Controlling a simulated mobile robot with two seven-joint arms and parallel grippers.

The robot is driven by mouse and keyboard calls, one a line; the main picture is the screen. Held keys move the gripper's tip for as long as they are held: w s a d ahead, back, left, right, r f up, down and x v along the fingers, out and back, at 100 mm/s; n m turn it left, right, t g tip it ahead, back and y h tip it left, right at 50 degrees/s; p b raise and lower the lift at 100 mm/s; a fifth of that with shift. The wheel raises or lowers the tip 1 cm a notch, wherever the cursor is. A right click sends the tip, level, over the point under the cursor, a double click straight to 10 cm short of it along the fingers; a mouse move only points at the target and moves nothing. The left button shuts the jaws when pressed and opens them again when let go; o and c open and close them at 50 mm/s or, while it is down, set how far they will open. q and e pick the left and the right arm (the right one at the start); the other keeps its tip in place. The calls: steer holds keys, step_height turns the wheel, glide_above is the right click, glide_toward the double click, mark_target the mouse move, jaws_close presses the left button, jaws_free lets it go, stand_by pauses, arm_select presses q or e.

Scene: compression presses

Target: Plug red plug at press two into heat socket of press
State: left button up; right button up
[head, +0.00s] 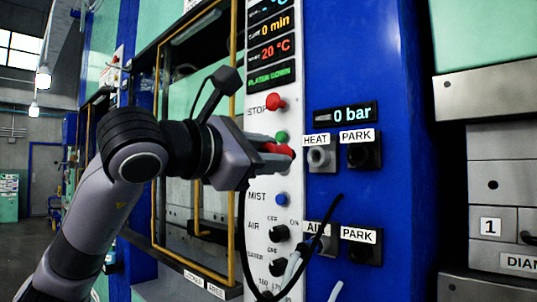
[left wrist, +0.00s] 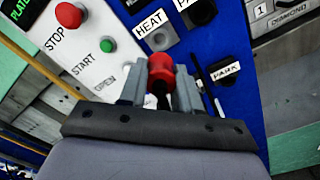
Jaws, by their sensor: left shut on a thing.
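My left gripper (head: 270,152) is shut on the red plug (head: 281,150) and holds it in front of the white control strip, just left of the heat socket. In the left wrist view the red plug (left wrist: 160,68) sits between the two grey fingers. The heat socket (head: 319,157) is a grey round port under the HEAT label on the blue press column (head: 400,90). It also shows in the left wrist view (left wrist: 160,37), beyond the plug. The plug appears apart from the socket. A black cable hangs below the gripper. My right gripper is not in view.
The PARK socket (head: 362,157) is right of the heat socket. Below are the AIR socket (head: 322,238), with a black hose near it, and another PARK socket (head: 360,247). The STOP button (head: 275,102) and START button (head: 281,137) lie close to my gripper. Metal drawers (head: 497,190) stand at right.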

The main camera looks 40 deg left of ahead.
arm_select(q)
steer(key=shift+w, duration=0.1)
steer(key=w, duration=0.2)
steer(key=w+p, duration=0.1)
steer(key=w, duration=0.2)
steer(key=shift+w+d, duration=0.2)
steer(key=shift+w, duration=0.15)
steer(key=shift+b, duration=0.45)
stand_by(1.6)
steer(key=shift+w+d+p, duration=0.1)
steer(key=shift+w+p, duration=0.2)
steer(key=shift+w, duration=1.15)
jaws_close()
steer(key=o, duration=1.1)
jaws_free()
steer(key=shift+w, duration=0.1)
steer(key=shift+o, duration=0.2)
